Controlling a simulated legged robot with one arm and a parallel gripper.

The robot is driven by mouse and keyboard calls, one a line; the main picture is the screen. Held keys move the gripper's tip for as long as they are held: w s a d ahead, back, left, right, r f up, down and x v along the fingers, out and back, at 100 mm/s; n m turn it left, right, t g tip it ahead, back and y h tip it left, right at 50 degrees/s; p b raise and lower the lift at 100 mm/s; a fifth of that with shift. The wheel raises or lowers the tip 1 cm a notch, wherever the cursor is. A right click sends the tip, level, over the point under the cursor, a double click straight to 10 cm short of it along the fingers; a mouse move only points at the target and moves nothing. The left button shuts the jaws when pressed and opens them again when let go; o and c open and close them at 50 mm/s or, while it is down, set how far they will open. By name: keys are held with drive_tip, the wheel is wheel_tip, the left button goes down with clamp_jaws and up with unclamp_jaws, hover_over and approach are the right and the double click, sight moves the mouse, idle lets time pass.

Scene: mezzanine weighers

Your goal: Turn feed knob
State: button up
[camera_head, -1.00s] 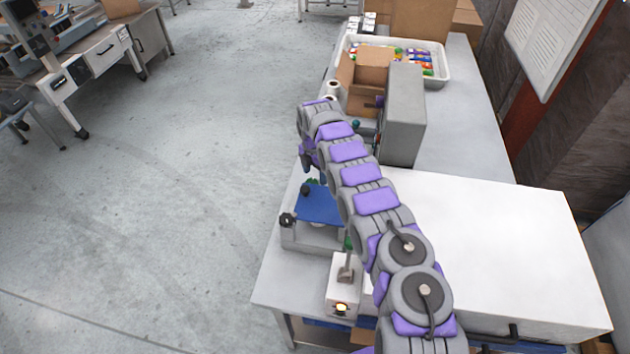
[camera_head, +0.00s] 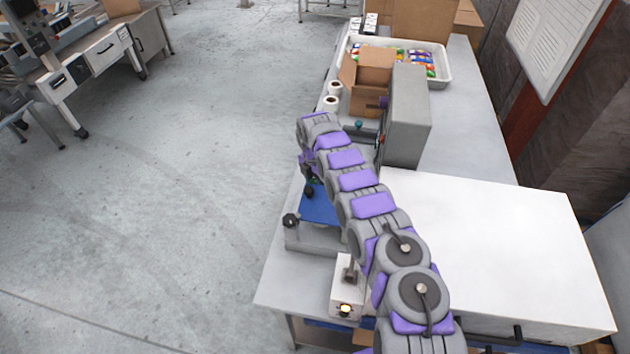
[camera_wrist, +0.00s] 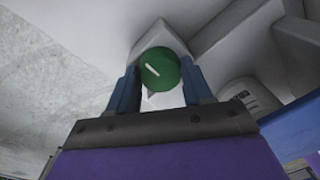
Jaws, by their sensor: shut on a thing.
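The feed knob (camera_wrist: 160,69) is a round green knob with a white pointer line, seen close up in the wrist view. It sits against a pale grey housing. My gripper (camera_wrist: 160,84) has its two blue fingers on either side of the knob, shut on it. The white line slants from upper left to lower right.
A blue weighing plate (camera_head: 318,208) lies beside my arm, with a black knob (camera_head: 291,220) at its corner. A white box with a lit button (camera_head: 345,309) stands in front. A grey upright housing (camera_head: 408,115), cardboard box (camera_head: 368,75) and white tray (camera_head: 440,75) are farther back.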

drive_tip(key=shift+s+a, duration=0.15)
drive_tip(key=shift+a, duration=0.2)
drive_tip(key=shift+c, duration=0.7)
drive_tip(key=shift+a, duration=0.1)
drive_tip(key=shift+c, duration=1.3)
drive_tip(key=shift+d, duration=0.35)
drive_tip(key=shift+a+m+b, duration=0.15)
drive_tip(key=shift+m+b, duration=0.15)
drive_tip(key=shift+m, duration=1)
drive_tip(key=m, duration=0.4)
drive_tip(key=shift+w, duration=0.25)
drive_tip(key=m, duration=0.5)
drive_tip(key=shift+w+r+y+b, duration=0.1)
drive_tip(key=shift+y+b, duration=0.2)
drive_tip(key=m, duration=1)
drive_tip(key=shift+d, duration=0.2)
drive_tip(key=m, duration=0.3)
drive_tip(key=shift+d+m, duration=0.1)
drive_tip(key=shift+m, duration=0.2)
drive_tip(key=m, duration=0.4)
drive_tip(key=shift+t+p, duration=0.3)
drive_tip(key=shift+p, duration=0.1)
drive_tip(key=m, duration=0.4)
drive_tip(key=shift+d+m, duration=0.1)
drive_tip(key=shift+m, duration=0.2)
